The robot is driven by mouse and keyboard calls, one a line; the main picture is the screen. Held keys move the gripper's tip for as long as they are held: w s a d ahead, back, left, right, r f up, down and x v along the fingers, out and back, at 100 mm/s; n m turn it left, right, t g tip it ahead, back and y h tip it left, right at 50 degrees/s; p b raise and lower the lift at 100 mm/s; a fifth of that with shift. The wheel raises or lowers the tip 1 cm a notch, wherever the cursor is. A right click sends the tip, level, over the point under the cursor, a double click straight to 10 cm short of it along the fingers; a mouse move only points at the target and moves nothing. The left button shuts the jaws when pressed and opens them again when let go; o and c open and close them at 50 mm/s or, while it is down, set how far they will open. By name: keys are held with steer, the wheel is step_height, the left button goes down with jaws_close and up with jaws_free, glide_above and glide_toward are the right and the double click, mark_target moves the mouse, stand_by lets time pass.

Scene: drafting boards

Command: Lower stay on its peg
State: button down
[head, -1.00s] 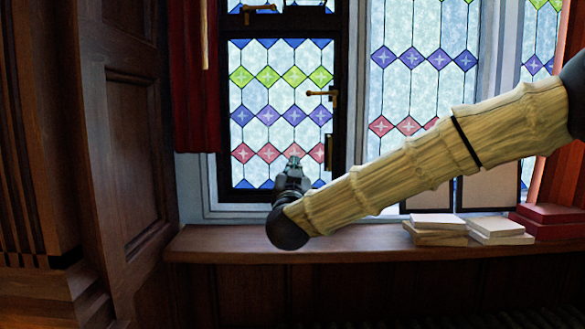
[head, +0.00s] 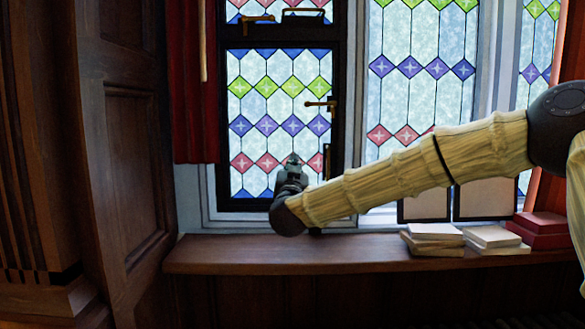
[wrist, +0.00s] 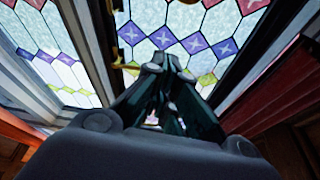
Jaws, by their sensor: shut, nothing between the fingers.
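The window casement has a black frame (head: 222,130) and patterned leaded glass. A thin dark upright piece (head: 327,160) shows at its lower right, just right of my gripper; I cannot tell whether it is the stay. The peg cannot be made out, and my arm covers part of the lower frame. My gripper (head: 292,160) is in front of the lower pane, pointing up in the head view. In the wrist view my gripper (wrist: 166,66) is shut and empty, its fingertips together before the glass. I cannot tell whether it touches anything.
A brass handle (head: 320,104) is on the casement's right side, with another brass catch (head: 258,18) above. The wooden sill (head: 225,255) is clear at left. White books (head: 435,232) and red boxes (head: 540,230) stand at right. A red curtain (head: 194,100) hangs left.

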steer(key=f+p, duration=0.1)
steer(key=w+f, duration=0.1)
steer(key=w+f+p, duration=0.1)
steer(key=shift+a+f+p, duration=0.15)
steer(key=shift+a+p, duration=0.15)
stand_by(0.5)
steer(key=s+f+t+b, duration=0.3)
steer(key=f+b, duration=0.7)
steer(key=b, duration=0.5)
steer(key=shift+s+f+h, duration=0.3)
steer(key=shift+s, duration=0.25)
